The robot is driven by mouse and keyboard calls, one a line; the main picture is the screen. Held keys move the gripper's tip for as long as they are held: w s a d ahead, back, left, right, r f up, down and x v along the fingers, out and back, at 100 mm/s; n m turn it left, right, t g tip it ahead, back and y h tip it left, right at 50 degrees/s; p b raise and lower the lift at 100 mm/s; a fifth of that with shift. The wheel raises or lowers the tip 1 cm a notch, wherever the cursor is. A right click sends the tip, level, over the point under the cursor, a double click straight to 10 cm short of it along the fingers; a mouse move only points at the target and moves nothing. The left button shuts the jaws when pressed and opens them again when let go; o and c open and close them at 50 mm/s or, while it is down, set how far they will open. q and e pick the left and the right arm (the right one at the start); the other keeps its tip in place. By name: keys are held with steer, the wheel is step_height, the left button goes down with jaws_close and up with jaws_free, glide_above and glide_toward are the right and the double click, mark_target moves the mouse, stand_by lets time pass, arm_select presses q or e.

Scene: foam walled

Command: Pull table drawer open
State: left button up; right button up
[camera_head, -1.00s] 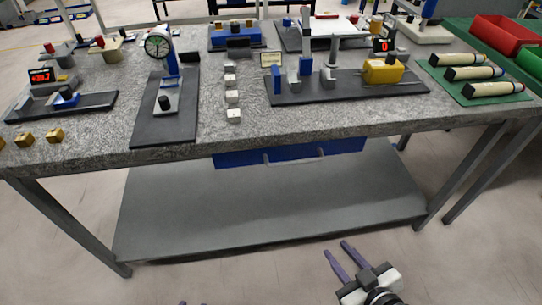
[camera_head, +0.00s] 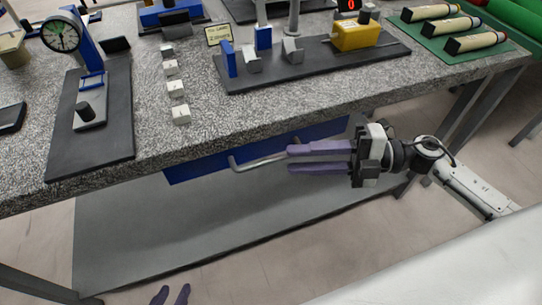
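The table drawer is the blue front (camera_head: 205,166) under the grey stone tabletop (camera_head: 150,150), and it looks closed. Its grey bar handle (camera_head: 245,164) sticks out from the front. My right gripper (camera_head: 290,160) points left, with its two purple fingers apart. The fingertips are close to the right part of the handle, which they partly hide; I cannot tell whether they touch it.
A lower grey shelf (camera_head: 150,245) spans beneath the drawer. Table legs stand at the left and right. On top are a dial gauge stand (camera_head: 62,36), small metal blocks (camera_head: 181,114), a yellow device (camera_head: 355,36) and cylinders on a green mat (camera_head: 476,43).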

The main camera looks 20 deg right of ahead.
mark_target(272, 158)
steer(key=x, duration=0.6)
steer(key=shift+w+a, duration=0.1)
steer(key=shift+a, duration=0.05)
steer(key=shift+c, duration=0.4)
jaws_close()
